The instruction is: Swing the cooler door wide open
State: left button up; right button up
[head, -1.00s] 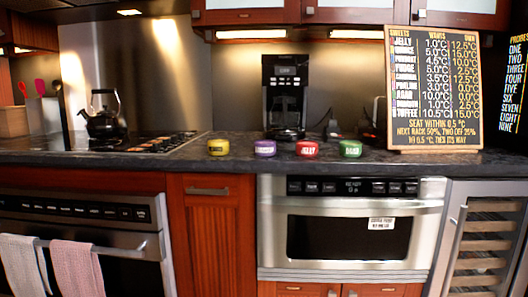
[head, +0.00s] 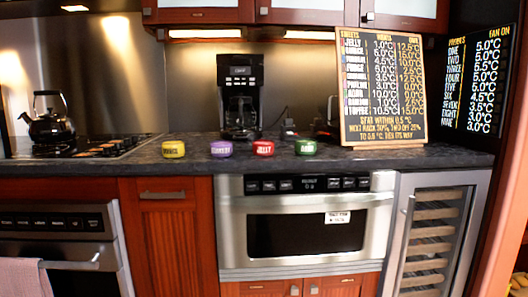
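The cooler (head: 438,240) stands at the right of the head view, under the counter. Its door has a steel frame around a glass panel, with several wooden racks behind the glass. A long vertical handle (head: 405,240) runs down the door's left side. The door looks shut. Neither of my grippers is in view.
A microwave drawer (head: 305,235) is built in just left of the cooler. On the counter (head: 190,170) stand several small coloured tins, a coffee maker (head: 240,95) and a menu board (head: 382,90). A reddish wood panel (head: 505,190) borders the cooler's right side.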

aim_at(477, 179)
jog(key=z, duration=1.35)
